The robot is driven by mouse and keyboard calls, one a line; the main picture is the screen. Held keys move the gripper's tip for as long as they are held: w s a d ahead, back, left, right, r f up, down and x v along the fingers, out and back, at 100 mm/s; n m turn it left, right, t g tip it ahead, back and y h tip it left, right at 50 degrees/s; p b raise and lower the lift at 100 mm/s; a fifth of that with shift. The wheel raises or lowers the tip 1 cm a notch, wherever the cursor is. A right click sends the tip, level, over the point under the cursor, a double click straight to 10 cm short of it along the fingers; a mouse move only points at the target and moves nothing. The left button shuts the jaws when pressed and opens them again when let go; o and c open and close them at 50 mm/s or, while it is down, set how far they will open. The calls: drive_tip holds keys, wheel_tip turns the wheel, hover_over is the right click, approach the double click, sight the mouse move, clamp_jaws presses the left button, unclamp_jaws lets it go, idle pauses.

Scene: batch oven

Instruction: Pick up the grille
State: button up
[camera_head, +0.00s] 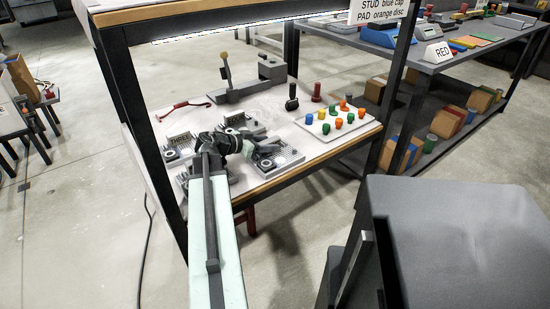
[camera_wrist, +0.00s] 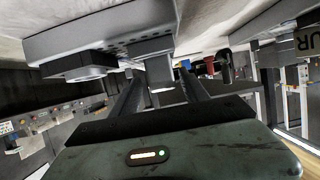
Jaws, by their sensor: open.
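Several grey slotted or perforated plates lie on the workbench (camera_head: 330,151); I cannot tell which one is the grille. One plate is at the left (camera_head: 181,146), one is behind my arm (camera_head: 240,123), and one is at the right (camera_head: 287,159). Another is partly hidden under my arm. My gripper (camera_head: 266,151) is low over the right plate, hiding part of it; contact cannot be told. In the wrist view its two dark fingers (camera_wrist: 160,94) are apart. A light grey block (camera_wrist: 156,70) shows between or just beyond them, attached to a larger grey body (camera_wrist: 105,35).
A white tray (camera_head: 325,131) of coloured caps stands at the right of the bench. A lever press (camera_head: 228,88) and a red-handled tool (camera_head: 184,107) are at the back. Black bench posts (camera_head: 397,80) frame the space. A second shelf (camera_head: 440,65) stands at right.

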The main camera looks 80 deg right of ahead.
sight(275, 142)
drive_tip(key=b+x, duration=0.1)
drive_tip(key=x, duration=0.3)
drive_tip(key=shift+d, duration=0.35)
clamp_jaws()
drive_tip(key=shift+r, duration=0.1)
wheel_tip(275, 142, up, 10)
drive_tip(key=p, duration=1)
